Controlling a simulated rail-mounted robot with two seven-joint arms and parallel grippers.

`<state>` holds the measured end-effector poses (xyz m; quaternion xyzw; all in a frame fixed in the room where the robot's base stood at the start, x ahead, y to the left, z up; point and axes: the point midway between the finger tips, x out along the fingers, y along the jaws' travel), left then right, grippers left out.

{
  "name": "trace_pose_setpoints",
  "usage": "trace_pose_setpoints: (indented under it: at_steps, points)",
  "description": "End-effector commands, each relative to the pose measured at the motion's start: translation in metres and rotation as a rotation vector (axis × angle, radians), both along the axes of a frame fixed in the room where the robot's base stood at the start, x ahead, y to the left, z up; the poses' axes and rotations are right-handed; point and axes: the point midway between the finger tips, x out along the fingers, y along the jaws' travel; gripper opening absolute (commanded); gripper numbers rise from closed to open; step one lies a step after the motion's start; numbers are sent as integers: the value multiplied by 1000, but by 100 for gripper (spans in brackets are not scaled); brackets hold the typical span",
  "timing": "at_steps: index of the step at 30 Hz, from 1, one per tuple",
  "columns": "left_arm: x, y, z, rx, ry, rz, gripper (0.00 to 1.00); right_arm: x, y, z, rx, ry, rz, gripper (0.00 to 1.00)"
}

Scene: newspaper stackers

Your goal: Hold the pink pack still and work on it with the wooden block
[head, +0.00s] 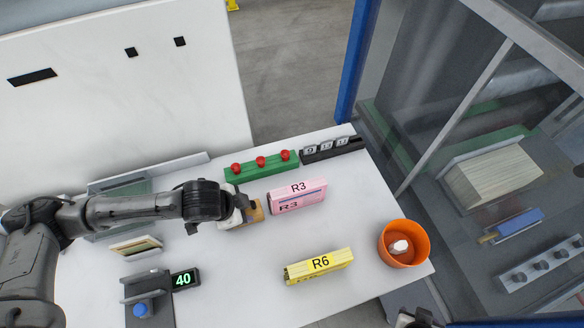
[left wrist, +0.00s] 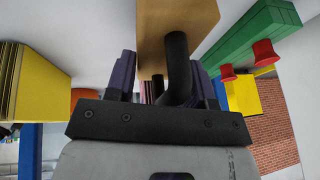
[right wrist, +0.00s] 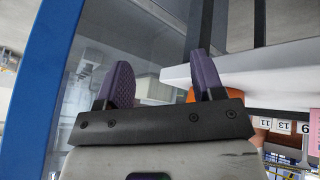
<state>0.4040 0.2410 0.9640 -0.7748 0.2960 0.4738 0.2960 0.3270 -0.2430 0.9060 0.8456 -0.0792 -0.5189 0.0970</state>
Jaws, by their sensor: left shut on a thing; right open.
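The pink pack (head: 297,198), marked R3, stands on the white table right of my left gripper. My left gripper (head: 240,210) is shut on the black handle of the wooden block (head: 256,212). In the left wrist view the handle runs between the fingers (left wrist: 160,85) and the wooden block (left wrist: 180,25) lies beyond them. The block is left of the pink pack, with a small gap seen from the head. My right gripper (right wrist: 165,85) is open and empty in the right wrist view, away from the pack, near the table edge.
A green bar with red knobs (head: 262,165) and a black number strip (head: 332,149) lie behind the pink pack. A yellow pack (head: 319,266), marked R6, and an orange pot (head: 417,254) stand in front and right. A display reading 40 (head: 184,280) sits at front left.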

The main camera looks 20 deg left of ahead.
Motion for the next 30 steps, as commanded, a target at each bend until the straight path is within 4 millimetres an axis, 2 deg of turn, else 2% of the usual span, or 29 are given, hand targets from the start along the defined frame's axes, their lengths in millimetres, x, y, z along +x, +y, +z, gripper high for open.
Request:
trace_pose_setpoints:
  at_steps: [1, 6, 14, 15, 23, 26, 30]
  points:
    - [0, 0, 1, 0, -1, 0, 13, 24, -4, 11, -38, -48, -36, 62]
    - [0, 0, 1, 0, -1, 0, 13, 80, -17, 44, -150, -179, -149, 62]
    - [0, 0, 1, 0, -1, 0, 13, 139, -22, 101, -296, -333, -211, 62]
    - [0, 0, 0, 0, -1, 0, 13, 146, -17, 106, -301, -341, -199, 62]
    - [0, 0, 1, 0, -1, 0, 13, 188, 76, 108, -208, -255, 151, 62]
    - [0, 0, 1, 0, -1, 0, 13, 203, 122, 114, -185, -222, 333, 62]
    - [0, 0, 1, 0, -1, 0, 13, 216, 198, 127, -178, -160, 653, 62]
